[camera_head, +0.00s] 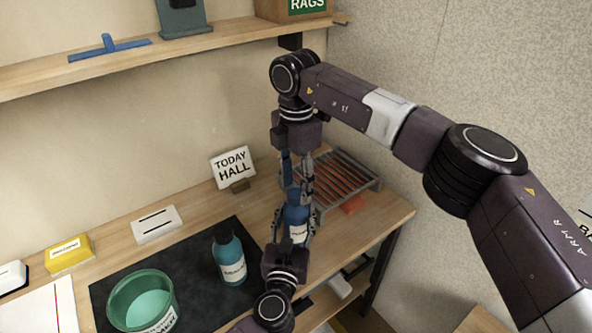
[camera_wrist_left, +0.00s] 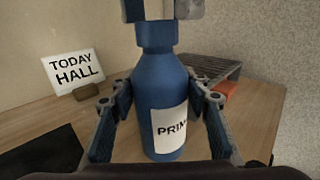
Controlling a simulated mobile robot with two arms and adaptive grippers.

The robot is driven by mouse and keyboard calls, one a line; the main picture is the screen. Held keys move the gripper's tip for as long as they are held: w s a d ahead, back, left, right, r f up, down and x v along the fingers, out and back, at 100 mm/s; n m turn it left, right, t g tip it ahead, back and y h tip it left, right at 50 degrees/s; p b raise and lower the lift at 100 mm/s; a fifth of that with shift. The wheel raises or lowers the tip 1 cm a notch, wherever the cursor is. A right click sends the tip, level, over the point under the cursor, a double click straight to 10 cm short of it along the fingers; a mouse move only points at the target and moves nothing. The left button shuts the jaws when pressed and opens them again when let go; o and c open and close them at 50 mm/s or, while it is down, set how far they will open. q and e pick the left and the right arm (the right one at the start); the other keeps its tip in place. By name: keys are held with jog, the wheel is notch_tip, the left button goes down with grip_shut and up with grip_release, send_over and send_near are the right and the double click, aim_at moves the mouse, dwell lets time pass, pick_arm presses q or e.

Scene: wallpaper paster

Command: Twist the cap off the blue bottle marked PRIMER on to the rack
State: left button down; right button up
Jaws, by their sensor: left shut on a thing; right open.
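The blue PRIMER bottle (camera_head: 297,218) stands upright near the table's right end; its label also shows in the left wrist view (camera_wrist_left: 168,130). My left gripper (camera_head: 293,225) comes from below and is shut on the bottle's body, one finger on each side. The bottle's blue top, apparently its cap (camera_wrist_left: 157,35), shows in the left wrist view. My right gripper (camera_head: 297,185) points down over the bottle, open, with its fingers at the top; contact with the cap is unclear. The metal rack (camera_head: 345,178) is behind and right of the bottle.
A teal bottle (camera_head: 229,258) and a green tub (camera_head: 141,300) stand on a dark mat (camera_head: 205,250) to the left. A TODAY HALL sign (camera_head: 233,167) stands behind. An orange block (camera_head: 352,205) lies by the rack's front. A shelf (camera_head: 180,45) hangs above.

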jog(key=shift+f, duration=1)
jog(key=shift+c, duration=0.2)
